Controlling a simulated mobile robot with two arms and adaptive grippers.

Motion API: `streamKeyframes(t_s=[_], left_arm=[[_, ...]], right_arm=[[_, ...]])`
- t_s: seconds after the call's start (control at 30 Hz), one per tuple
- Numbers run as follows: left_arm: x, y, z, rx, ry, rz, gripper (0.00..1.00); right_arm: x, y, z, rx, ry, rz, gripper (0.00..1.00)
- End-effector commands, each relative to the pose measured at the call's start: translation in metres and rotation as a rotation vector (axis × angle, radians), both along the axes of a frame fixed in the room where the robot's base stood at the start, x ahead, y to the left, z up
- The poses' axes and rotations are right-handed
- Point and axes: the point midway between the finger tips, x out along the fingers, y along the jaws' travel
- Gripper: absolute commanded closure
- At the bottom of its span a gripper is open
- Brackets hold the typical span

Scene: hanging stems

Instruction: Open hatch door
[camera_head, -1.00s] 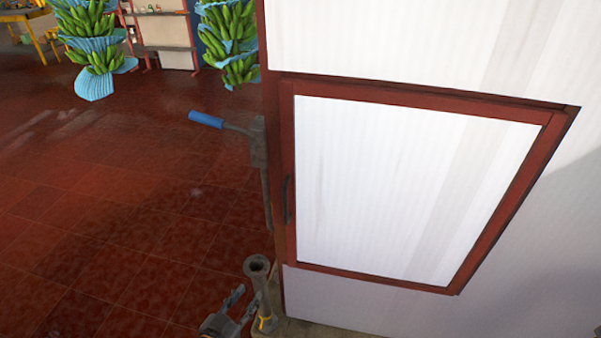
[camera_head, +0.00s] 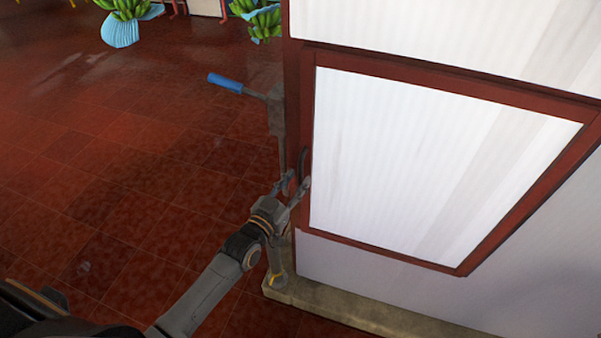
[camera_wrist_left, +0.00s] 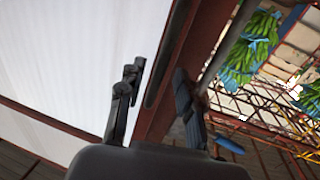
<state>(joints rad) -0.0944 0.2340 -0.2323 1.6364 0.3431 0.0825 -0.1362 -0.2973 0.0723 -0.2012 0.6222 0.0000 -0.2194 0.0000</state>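The hatch door (camera_head: 420,150) is a white panel in a red frame, and it looks closed against the white wall. Its dark upright handle (camera_head: 302,158) is on the left side of the frame. My left gripper (camera_head: 293,184) is at the lower part of this handle. In the left wrist view, the fingers of my left gripper (camera_wrist_left: 157,86) are apart. The dark handle (camera_wrist_left: 166,52) shows between and beyond them, beside the red frame; contact cannot be told. The white panel (camera_wrist_left: 80,55) fills the left of that view. My right gripper is not in view.
A lever with a blue grip (camera_head: 226,82) stands out just left of the door, near my left gripper. A concrete ledge (camera_head: 370,318) runs along the wall's foot. Hanging green bananas (camera_head: 127,8) are at the back. The red tiled floor (camera_head: 130,150) is open on the left.

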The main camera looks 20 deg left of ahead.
Motion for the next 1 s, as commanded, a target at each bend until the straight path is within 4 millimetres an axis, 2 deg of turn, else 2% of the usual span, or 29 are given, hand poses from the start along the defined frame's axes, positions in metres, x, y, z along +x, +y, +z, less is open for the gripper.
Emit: streamKeyframes(t_s=[0.1, 0.2, 0.57, 0.73, 1.0], left_arm=[[0.015, -0.004, 0.001, 0.0, -0.001, 0.0, 0.65], [0.022, -0.005, 0.0, 0.0, 0.0, 0.0, 0.65], [0.026, -0.006, -0.001, -0.001, 0.001, 0.0, 0.65], [0.026, -0.006, -0.001, 0.0, 0.001, 0.0, 1.0], [0.026, -0.006, -0.001, 0.0, 0.001, 0.0, 1.0]], right_arm=[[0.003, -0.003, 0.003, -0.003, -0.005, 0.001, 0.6], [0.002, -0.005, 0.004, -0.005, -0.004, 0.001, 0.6], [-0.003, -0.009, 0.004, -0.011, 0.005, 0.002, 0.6], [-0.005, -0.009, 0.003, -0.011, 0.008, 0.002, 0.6], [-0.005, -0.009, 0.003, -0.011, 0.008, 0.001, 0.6]])
